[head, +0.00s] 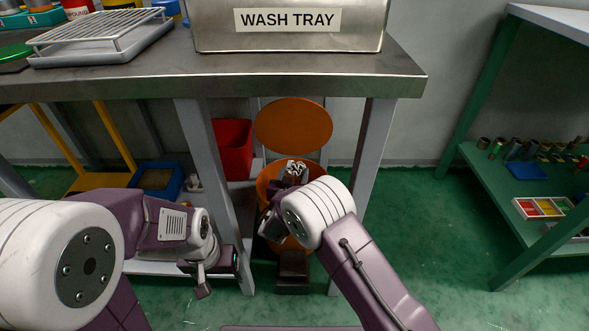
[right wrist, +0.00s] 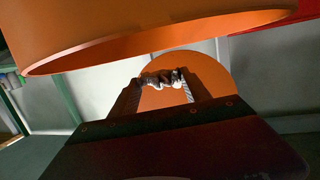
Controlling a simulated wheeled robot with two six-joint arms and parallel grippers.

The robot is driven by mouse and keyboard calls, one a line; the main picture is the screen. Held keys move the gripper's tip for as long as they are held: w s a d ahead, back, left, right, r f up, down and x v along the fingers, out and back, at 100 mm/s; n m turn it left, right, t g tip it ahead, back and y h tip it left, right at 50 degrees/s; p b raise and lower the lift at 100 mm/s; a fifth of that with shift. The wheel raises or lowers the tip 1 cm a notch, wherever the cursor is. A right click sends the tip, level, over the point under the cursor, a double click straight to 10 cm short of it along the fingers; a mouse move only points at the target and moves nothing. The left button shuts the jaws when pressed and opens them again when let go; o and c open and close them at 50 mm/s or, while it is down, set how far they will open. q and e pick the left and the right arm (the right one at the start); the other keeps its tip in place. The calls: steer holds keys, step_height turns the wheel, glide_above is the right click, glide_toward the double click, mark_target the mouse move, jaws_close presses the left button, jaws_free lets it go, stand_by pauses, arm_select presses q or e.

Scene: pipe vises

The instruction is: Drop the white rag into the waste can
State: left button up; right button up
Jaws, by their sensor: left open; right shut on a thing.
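The orange waste can (head: 264,180) stands under the bench with its round orange lid (head: 293,125) raised behind its mouth. My right gripper (head: 294,172) is shut on the white rag (head: 297,165), over the can's mouth in the head view. In the right wrist view the crumpled rag (right wrist: 163,78), white with dark patches, sits between the fingertips, with the lid (right wrist: 212,72) behind it and the can's wall and rim (right wrist: 150,35) close by. How far the rag is above the rim is hard to tell. My left gripper (head: 204,283) is open at the lower left, partly hidden by its arm.
The metal bench (head: 150,75) with the wash tray (head: 290,42) overhangs the can. Bench legs (head: 373,140) stand on both sides of it. A red bin (head: 232,145) is behind left. A green shelf (head: 500,175) stands at the right, with clear green floor between.

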steer(key=shift+f+b, duration=0.3)
steer(key=shift+f, duration=1.4)
steer(key=o, duration=1.4)
steer(key=shift+c, duration=0.2)
steer(key=p+v, duration=0.5)
steer(key=v, duration=0.4)
